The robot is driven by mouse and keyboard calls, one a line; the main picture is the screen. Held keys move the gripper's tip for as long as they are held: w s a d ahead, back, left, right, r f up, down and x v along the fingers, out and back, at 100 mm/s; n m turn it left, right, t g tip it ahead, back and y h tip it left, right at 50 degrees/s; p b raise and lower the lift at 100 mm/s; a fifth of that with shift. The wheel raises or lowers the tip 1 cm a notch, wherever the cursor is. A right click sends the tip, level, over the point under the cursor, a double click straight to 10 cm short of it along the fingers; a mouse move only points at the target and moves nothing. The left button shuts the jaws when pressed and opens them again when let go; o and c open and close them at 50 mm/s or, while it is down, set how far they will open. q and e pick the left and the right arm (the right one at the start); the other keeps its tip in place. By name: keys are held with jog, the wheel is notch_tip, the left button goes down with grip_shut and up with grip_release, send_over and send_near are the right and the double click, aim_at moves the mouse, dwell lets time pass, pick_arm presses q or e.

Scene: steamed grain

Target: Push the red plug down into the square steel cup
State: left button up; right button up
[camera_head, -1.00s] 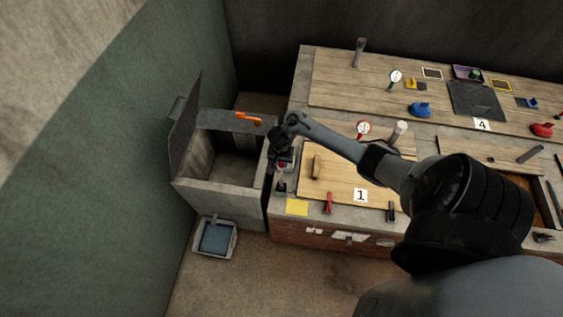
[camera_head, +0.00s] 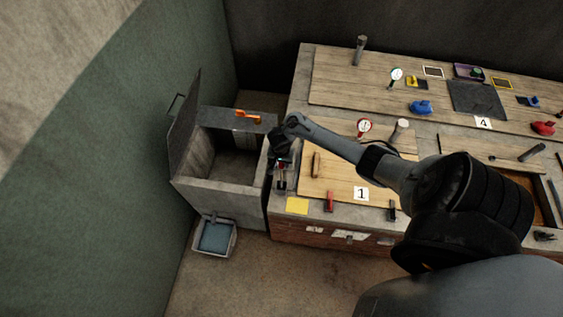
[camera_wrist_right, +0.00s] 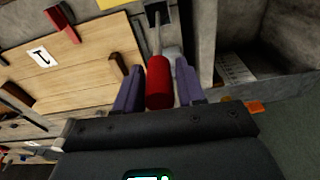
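The red plug (camera_wrist_right: 158,82) is a red cylinder with a thin pale rod on its far end, between the two purple fingers of my right gripper (camera_wrist_right: 159,75). The fingers flank it closely and appear shut on it. The rod points toward a small dark square opening (camera_wrist_right: 158,12), which seems to be the square steel cup. In the head view the cup (camera_head: 282,186) stands at the bench's left front corner, just below the right gripper (camera_head: 282,160). Whether the rod's end is inside the cup or only above it is unclear. My left gripper is not in view.
An open grey bin (camera_head: 222,188) stands left of the bench, with an orange item (camera_head: 247,116) on its rear ledge. A wooden board (camera_head: 345,185), yellow note (camera_head: 297,205) and red clip (camera_head: 329,201) lie right of the cup.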

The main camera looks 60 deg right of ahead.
jog(key=o, duration=0.3)
jog(key=shift+r, duration=0.1)
jog(key=r+p, duration=0.1)
jog(key=r, duration=0.2)
jog(key=r+p, duration=0.2)
jog(key=r, duration=0.1)
jog(key=a+r+p, duration=0.1)
jog(key=r+p, duration=0.1)
jog(key=r, duration=0.2)
jog(key=shift+s, duration=0.1)
jog(key=shift+r, duration=0.3)
